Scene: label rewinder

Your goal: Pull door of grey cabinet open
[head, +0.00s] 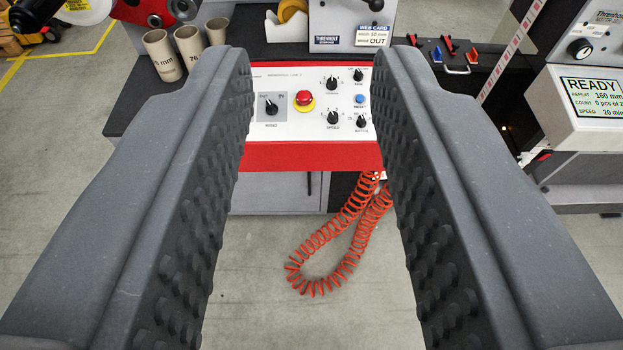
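The grey cabinet (277,192) sits below the red-edged control panel, in the middle of the head view. Its door front looks flat and closed, with a dark upright handle or slot (309,183) near its right side. My gripper (320,75) is open and empty, its two dark studded fingers wide apart on either side of the view. The fingers frame the panel and the cabinet from above and in front, and appear apart from both. The left finger hides the left part of the cabinet.
The control panel (318,112) has knobs and a red emergency button (304,98). A coiled orange hose (316,284) hangs beside the cabinet's right side. Cardboard cores (163,56) stand on the dark bench at left. A READY display (592,97) is at right. The floor in front is clear.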

